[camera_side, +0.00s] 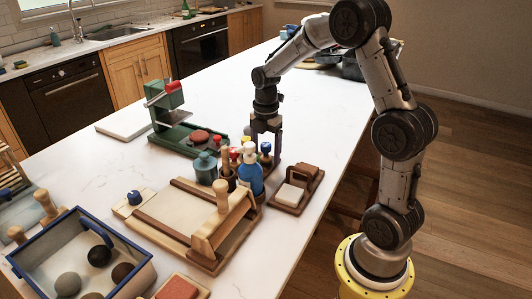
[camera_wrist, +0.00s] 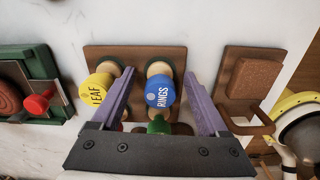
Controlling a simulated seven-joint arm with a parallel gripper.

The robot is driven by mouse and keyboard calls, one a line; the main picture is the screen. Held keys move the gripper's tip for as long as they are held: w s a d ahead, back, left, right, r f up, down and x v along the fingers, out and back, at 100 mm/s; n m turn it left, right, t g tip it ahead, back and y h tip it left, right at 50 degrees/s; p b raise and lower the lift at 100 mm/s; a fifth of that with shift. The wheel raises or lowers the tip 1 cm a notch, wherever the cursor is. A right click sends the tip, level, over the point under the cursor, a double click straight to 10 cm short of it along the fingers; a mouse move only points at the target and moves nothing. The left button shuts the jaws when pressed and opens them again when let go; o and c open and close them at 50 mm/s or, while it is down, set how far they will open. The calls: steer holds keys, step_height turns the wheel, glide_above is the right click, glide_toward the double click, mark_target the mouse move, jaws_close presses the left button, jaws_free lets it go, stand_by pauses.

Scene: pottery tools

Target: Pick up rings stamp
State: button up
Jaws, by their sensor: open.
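The rings stamp (camera_wrist: 160,92) has a blue knob lettered RINGS and a pale wooden neck, and stands upright on a brown wooden stand (camera_wrist: 134,58). In the side view its blue knob (camera_side: 265,147) shows beneath my gripper (camera_side: 266,140). In the wrist view my gripper (camera_wrist: 161,74) is open, with one purple finger on each side of the rings stamp. The left finger passes between it and the yellow leaf stamp (camera_wrist: 97,88). I cannot tell whether either finger touches a stamp.
A green-topped stamp (camera_wrist: 158,125) stands just in front of the rings stamp. A brown tray with a brown block (camera_wrist: 255,78) lies to the right. A green press (camera_wrist: 25,85) is to the left. A blue bottle (camera_side: 250,172) stands close by in the side view.

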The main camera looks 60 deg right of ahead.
jaws_close()
stand_by(0.3)
steer(key=shift+r, duration=0.2)
